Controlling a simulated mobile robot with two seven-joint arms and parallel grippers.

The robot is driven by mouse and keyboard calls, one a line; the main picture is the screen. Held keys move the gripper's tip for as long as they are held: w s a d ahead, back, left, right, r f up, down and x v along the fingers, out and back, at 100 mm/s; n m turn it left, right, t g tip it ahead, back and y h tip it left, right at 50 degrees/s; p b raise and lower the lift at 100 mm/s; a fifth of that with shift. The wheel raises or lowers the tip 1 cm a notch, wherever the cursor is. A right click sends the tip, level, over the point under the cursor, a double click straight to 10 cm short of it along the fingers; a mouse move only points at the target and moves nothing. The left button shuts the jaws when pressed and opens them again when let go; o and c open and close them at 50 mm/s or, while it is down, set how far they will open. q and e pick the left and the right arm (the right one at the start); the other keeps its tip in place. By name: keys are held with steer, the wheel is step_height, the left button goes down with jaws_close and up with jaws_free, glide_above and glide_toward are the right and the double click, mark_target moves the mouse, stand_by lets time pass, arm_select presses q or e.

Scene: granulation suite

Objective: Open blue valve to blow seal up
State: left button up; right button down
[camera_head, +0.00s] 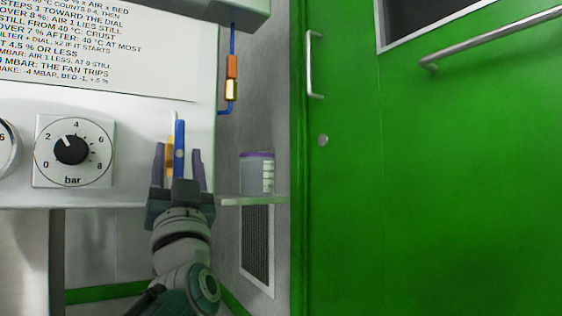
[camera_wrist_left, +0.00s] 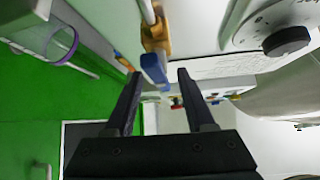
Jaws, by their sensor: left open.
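The blue valve has a blue lever (camera_head: 180,138) standing upright in the head view, beside a brass body (camera_head: 169,156) on a pale pipe at the panel's right edge. My left gripper (camera_head: 177,149) is open and empty, with one finger on each side of the lever in that view. In the left wrist view, the blue lever (camera_wrist_left: 154,70) shows near the gap between the fingertips (camera_wrist_left: 157,76), with the brass body (camera_wrist_left: 156,38) above it. No contact is visible; how deep the lever lies between the fingers is unclear. My right gripper is not in view.
A dial marked bar (camera_head: 72,150) is left of the valve, its pointer near 2. A purple-lidded tub (camera_head: 257,172) stands on a small shelf (camera_head: 252,201) close to the gripper's right. A blue line with an orange fitting (camera_head: 232,66) hangs above. A green door (camera_head: 440,190) fills the right.

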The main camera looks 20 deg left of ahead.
arm_select(q)
steer(key=p+v, duration=0.2)
steer(key=v, duration=0.8)
steer(key=shift+p, duration=0.3)
steer(key=shift+r, duration=0.1)
